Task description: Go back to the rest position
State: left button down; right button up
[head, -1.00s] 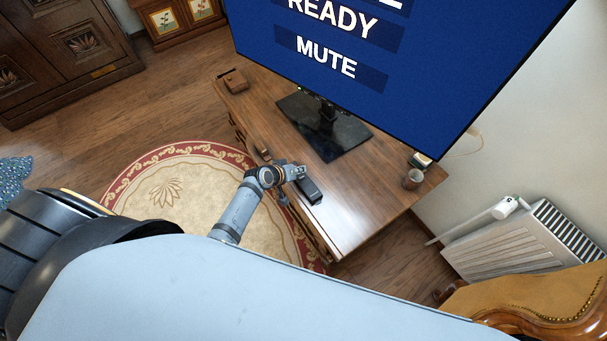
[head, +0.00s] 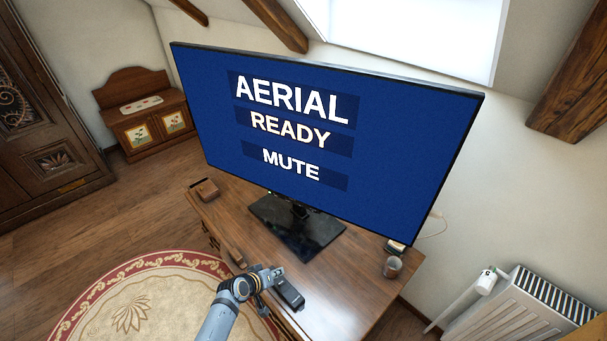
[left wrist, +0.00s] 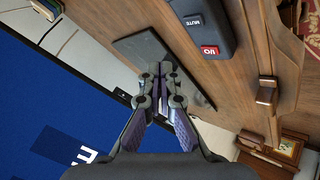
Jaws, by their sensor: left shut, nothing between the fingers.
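My left gripper (head: 274,276) is over the front part of the wooden TV cabinet, beside a dark remote (head: 290,294). In the left wrist view, the left gripper's fingers (left wrist: 160,72) are closed together with nothing between them. The remote (left wrist: 203,22) lies ahead of the fingertips and apart from them, with a red I/O button and a MUTE label showing. My right gripper is in neither current view.
The TV (head: 320,140) stands on the cabinet (head: 345,290) and reads AERIAL, READY, MUTE. A cup (head: 392,267) stands at the cabinet's right end. A radiator (head: 520,310) is at right. A round rug (head: 130,305) covers open floor at left.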

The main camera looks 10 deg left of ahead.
pick_arm(q)
jog(key=s+a+r+m+g+y, duration=0.2)
jog(key=s+a+r+y, duration=0.15)
jog(key=s+r, duration=0.6)
jog(key=s+a+r+m+g+y, duration=0.25)
jog(key=s+a+r, duration=0.25)
jog(key=s+r, duration=0.45)
jog(key=s+a+f+g+h, duration=0.1)
jog(key=s+a+f, duration=0.1)
jog(key=f, duration=1.3)
jog(key=s+a+f+g, duration=0.1)
jog(key=f, duration=1.4)
jog(key=s+a+f, duration=0.1)
jog(key=s+f, duration=1.3)
jog(key=s, duration=0.3)
jog(key=shift+s, duration=0.3)
jog(key=shift+n+g, duration=0.25)
jog(key=shift+d, duration=0.2)
